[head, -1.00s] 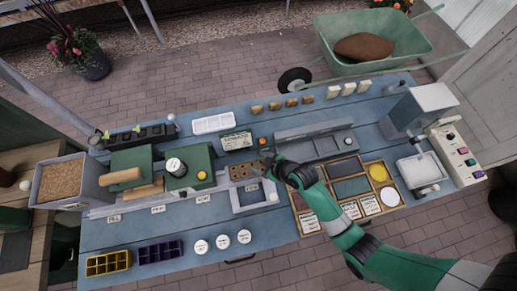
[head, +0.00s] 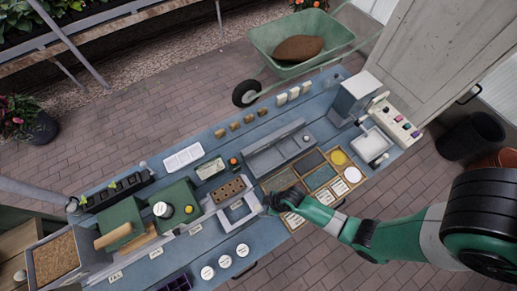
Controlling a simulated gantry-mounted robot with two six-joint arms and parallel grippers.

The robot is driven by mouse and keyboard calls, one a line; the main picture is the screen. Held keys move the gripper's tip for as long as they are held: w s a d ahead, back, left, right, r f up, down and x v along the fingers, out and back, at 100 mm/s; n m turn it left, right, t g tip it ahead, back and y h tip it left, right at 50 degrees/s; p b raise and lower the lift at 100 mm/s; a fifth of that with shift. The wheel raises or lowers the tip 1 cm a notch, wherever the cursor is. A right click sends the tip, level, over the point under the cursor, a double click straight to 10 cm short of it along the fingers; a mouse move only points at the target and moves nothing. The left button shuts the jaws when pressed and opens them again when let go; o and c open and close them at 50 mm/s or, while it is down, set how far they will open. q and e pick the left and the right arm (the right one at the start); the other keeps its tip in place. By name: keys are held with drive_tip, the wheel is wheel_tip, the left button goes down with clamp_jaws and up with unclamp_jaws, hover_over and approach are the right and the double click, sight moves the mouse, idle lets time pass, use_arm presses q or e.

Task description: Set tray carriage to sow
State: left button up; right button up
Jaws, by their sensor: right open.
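The tray carriage shows as a light grey frame (head: 239,212) on the rail along the bench, beside a brown tray with holes (head: 229,189). Small white labels line the rail's front; one at the left reads FILL (head: 115,276), and the others are too small to read surely. My right gripper (head: 270,204) is open and empty, close to the right end of the grey frame; I cannot tell whether it touches. My left gripper is out of view.
Compartments of seed or soil (head: 320,177) lie right of my gripper. White round tubs (head: 225,261) sit at the front edge. A grey trough (head: 277,150) is behind.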

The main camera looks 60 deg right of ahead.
sight(257, 207)
drive_tip(key=b+x, duration=0.1)
drive_tip(key=x, duration=0.4)
drive_tip(key=shift+w+f+b, duration=0.15)
drive_tip(key=shift+f+b, duration=0.05)
drive_tip(key=shift+b, duration=0.1)
clamp_jaws()
idle(1.0)
